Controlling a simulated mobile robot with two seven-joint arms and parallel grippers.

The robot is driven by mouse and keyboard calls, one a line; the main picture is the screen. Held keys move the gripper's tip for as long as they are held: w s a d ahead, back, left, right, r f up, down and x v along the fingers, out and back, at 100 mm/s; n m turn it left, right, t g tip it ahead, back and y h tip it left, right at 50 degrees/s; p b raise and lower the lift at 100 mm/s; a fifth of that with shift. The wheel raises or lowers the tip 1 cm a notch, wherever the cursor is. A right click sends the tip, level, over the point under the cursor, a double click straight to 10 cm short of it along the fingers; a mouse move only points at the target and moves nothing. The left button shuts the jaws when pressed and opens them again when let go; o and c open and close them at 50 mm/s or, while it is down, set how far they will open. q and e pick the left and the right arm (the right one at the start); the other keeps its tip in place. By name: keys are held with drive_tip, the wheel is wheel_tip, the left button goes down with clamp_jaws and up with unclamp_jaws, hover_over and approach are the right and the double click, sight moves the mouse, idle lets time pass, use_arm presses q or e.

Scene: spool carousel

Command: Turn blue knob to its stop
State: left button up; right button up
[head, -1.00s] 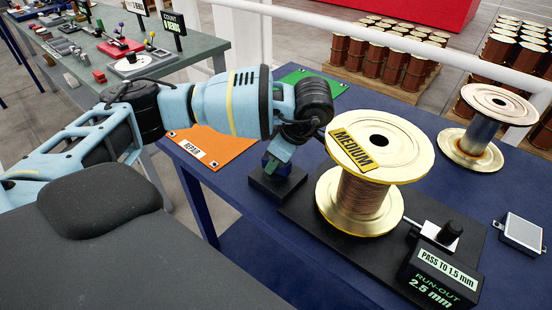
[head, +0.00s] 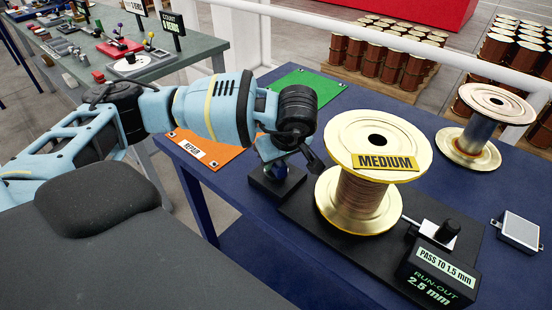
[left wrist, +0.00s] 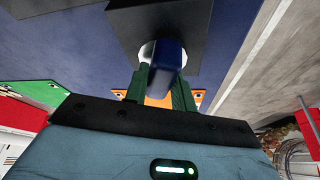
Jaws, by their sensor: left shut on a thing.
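The blue knob stands on a small black base (head: 278,188) at the near side of the blue table, left of the spool. In the left wrist view the knob (left wrist: 170,56) is between the two dark green fingers of my left gripper (left wrist: 163,78), which is shut on it. In the head view my left gripper (head: 275,170) reaches down over the knob and mostly hides it. A large gold spool (head: 345,136) of copper wire with a yellow "MEDIUM" label stands on a black plate beside it. My right gripper is not in view.
A black readout box (head: 437,275) shows "RUN-OUT 2.5 mm" and "PASS TO 1.5 mm". A gauge with a black knob (head: 447,230) is behind it. Another spool (head: 484,125) stands at the right. Orange (head: 205,150) and green (head: 308,82) mats lie beyond my arm.

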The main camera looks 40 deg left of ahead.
sight(281, 165)
use_arm(q)
drive_tip(key=shift+r, duration=0.1)
drive_tip(key=o, duration=1)
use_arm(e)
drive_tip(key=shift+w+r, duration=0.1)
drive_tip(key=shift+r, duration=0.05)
use_arm(q)
drive_tip(key=p+v, duration=0.3)
drive_tip(key=v, duration=0.4)
drive_tip(key=shift+a+r, duration=0.1)
drive_tip(key=shift+r, duration=0.25)
drive_tip(key=shift+d+r+p, duration=0.3)
drive_tip(key=shift+f, duration=0.2)
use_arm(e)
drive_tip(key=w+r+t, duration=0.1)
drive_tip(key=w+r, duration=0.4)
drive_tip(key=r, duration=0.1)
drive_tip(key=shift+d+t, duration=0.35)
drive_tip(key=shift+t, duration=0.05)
use_arm(q)
drive_tip(key=shift+a, duration=0.1)
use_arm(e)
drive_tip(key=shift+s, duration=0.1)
